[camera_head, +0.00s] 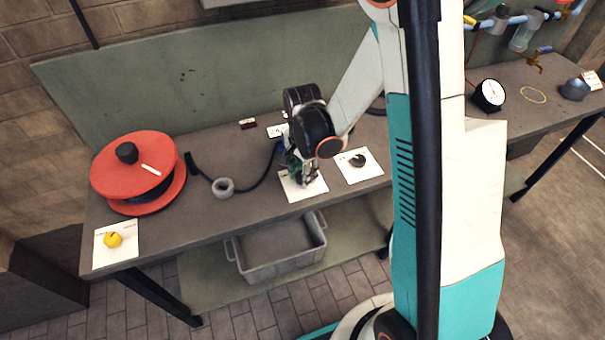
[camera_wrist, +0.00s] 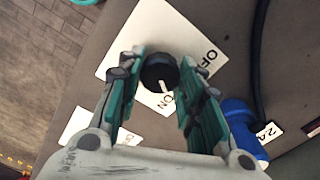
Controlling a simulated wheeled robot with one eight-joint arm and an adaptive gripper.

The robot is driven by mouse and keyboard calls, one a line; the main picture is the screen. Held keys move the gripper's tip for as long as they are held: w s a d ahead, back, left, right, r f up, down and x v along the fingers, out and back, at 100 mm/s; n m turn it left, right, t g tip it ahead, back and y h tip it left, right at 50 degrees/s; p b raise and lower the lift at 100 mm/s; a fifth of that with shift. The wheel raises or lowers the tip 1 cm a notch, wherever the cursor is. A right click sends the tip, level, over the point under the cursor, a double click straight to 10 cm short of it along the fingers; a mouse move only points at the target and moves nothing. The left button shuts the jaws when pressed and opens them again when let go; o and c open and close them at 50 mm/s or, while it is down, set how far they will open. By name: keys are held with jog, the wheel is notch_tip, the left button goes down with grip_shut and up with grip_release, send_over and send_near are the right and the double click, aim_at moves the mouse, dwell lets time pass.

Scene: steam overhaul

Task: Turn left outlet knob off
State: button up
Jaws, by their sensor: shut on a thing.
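My gripper (camera_head: 302,174) is low over a white card (camera_head: 293,192) at the middle of the bench. In the wrist view, its green-padded fingers (camera_wrist: 161,88) are shut on a small round black knob (camera_wrist: 159,68), one finger on each side. The knob sits on the white card (camera_wrist: 135,36), marked OFF at the upper right and ON below it. A white pointer line on the knob points down toward ON. In the head view my gripper hides the knob. A second card (camera_head: 370,172) with a dark knob (camera_head: 357,160) lies to the right.
A red reel (camera_head: 130,170) and a yellow knob (camera_head: 113,240) on a card are at the left. A grey ring (camera_head: 223,187) and dark hose lie left of my gripper. A blue fitting (camera_wrist: 240,122) is close to the right finger. A grey crate (camera_head: 280,250) is below.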

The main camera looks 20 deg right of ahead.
jog(key=n+b, duration=0.1)
jog(key=n, duration=0.3)
jog(key=shift+f+n+b, duration=0.1)
jog(key=shift+n+b, duration=0.2)
jog(key=shift+b, duration=0.05)
jog(key=n+b, duration=0.1)
jog(key=n, duration=0.2)
jog(key=shift+n, duration=0.4)
jog(key=n, duration=0.3)
jog(key=shift+b, duration=0.4)
jog(key=shift+n+b, duration=0.3)
jog(key=shift+n, duration=1.7)
jog(key=o, duration=1.1)
jog(key=shift+c, duration=0.2)
notch_tip(320, 180, up, 12)
